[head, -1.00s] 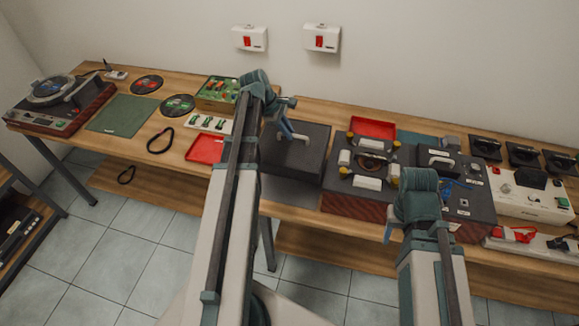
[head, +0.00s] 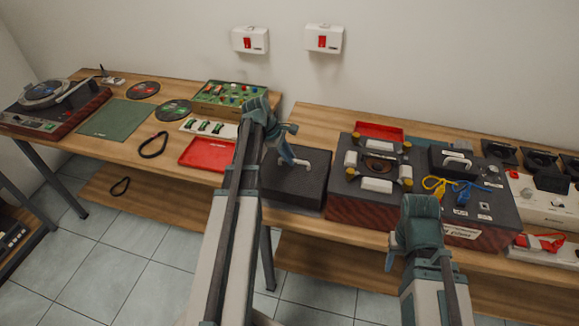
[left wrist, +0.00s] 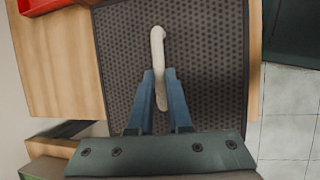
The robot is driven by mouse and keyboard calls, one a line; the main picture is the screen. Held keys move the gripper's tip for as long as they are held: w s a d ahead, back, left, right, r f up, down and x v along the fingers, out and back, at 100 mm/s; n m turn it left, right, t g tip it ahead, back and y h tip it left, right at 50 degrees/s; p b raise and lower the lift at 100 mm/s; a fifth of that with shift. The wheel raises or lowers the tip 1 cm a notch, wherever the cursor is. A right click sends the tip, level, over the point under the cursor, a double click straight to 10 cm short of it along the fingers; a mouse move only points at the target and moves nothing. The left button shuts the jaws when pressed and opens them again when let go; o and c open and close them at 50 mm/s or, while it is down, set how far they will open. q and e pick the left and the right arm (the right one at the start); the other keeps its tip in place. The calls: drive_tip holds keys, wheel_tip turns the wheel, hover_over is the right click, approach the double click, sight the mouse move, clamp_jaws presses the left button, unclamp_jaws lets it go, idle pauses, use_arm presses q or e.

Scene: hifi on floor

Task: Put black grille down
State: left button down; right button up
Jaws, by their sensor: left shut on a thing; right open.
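The black grille (head: 287,191) is a dark square panel with a pale handle (head: 297,161) on top, at the left end of the right workbench. My left gripper (head: 288,157) is shut on that handle. In the left wrist view the grille (left wrist: 210,75) shows a fine mesh of holes, and the blue fingers (left wrist: 159,85) sit either side of the handle. I cannot tell whether the grille's underside touches the bench. My right gripper (head: 391,258) is open and empty in front of the bench, its fingers partly hidden.
A turntable (head: 50,110) is at far left. Bare wood (head: 313,122) shows behind the grille.

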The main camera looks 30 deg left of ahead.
sight(294, 168)
use_arm(q)
drive_tip(key=shift+f+b, duration=0.85)
drive_tip(key=shift+f, duration=0.5)
use_arm(e)
drive_tip(key=shift+f, duration=1.35)
use_arm(q)
drive_tip(key=shift+f, duration=0.2)
drive_tip(key=c, duration=0.8)
unclamp_jaws()
drive_tip(key=shift+r, duration=0.1)
drive_tip(key=shift+c, duration=0.2)
use_arm(e)
drive_tip(key=shift+f, duration=0.15)
use_arm(q)
drive_tip(key=shift+r, duration=0.1)
